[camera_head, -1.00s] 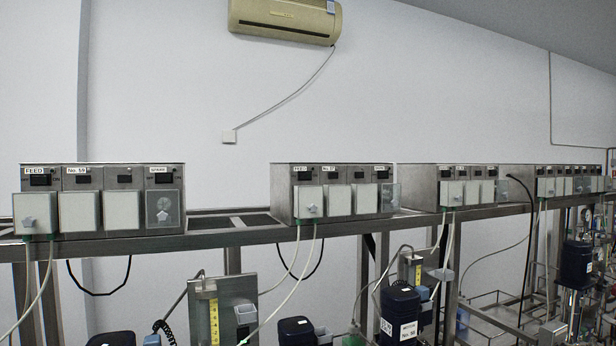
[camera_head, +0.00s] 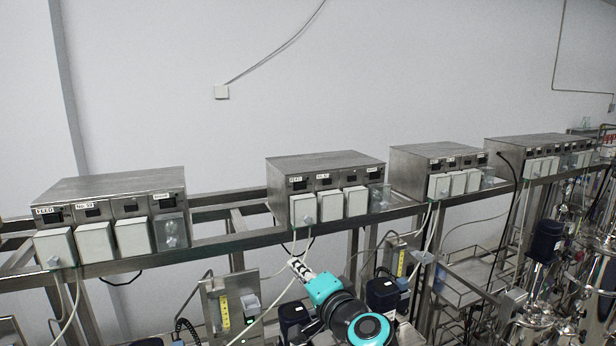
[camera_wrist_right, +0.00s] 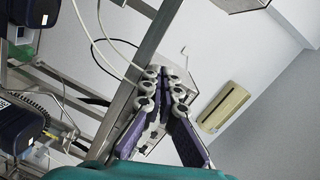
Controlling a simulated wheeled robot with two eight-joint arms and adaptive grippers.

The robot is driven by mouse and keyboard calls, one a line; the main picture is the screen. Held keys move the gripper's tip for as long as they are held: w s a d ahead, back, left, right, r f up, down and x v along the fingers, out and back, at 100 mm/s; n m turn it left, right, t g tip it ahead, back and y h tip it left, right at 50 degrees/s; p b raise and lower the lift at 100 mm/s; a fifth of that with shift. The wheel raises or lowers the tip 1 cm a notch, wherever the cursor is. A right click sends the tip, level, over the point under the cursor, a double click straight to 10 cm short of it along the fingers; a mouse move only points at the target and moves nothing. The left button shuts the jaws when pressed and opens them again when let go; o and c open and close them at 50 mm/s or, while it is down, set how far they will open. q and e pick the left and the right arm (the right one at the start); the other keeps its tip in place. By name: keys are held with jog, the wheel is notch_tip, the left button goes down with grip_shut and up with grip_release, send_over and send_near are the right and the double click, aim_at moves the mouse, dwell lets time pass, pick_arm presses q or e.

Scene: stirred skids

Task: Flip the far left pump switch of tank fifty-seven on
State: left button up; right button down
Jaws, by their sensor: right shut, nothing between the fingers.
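The second steel control box (camera_head: 325,163) stands on the rail in the head view. Its number label is too small to read surely; it looks like fifty-seven. Its far left dark switch (camera_head: 299,186) sits under the FEED label, above a white cover box (camera_head: 303,210). My right gripper (camera_head: 294,262) is below and in front of this box, pointing up and left, apart from it. In the right wrist view my right gripper (camera_wrist_right: 166,76) has its purple fingers closed together, with a steel box partly hidden behind them. My left gripper is not in view.
Another box (camera_head: 110,185), labelled FEED and a number like fifty-nine, stands at left; more boxes (camera_head: 435,155) stand at right. The steel rail (camera_head: 225,240) runs below them. Loose cables, dark motors (camera_head: 384,294) and a yellow-scaled plate (camera_head: 222,312) are near my arm.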

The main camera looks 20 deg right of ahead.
aim_at(305, 186)
pick_arm(q)
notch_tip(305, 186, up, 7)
jog(key=p, duration=0.4)
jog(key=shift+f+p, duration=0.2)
jog(key=shift+p, duration=0.2)
pick_arm(e)
jog(key=w+d+r+m+t+h, duration=0.1)
jog(key=w+d+r+m+h, duration=0.1)
jog(key=d+r+m, duration=0.4)
notch_tip(305, 186, up, 5)
jog(key=shift+w+d+f+h, duration=0.1)
jog(key=shift+w+d+h, duration=0.05)
jog(key=shift+d+h, duration=0.6)
jog(key=w+p, duration=0.1)
jog(key=w, duration=0.3)
jog(key=w+d+p, duration=0.1)
jog(key=w, duration=0.4)
jog(key=w+p, duration=0.1)
jog(key=w, duration=0.4)
jog(key=shift+d, duration=0.3)
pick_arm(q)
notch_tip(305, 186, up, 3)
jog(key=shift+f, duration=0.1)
pick_arm(e)
jog(key=shift+s, duration=0.1)
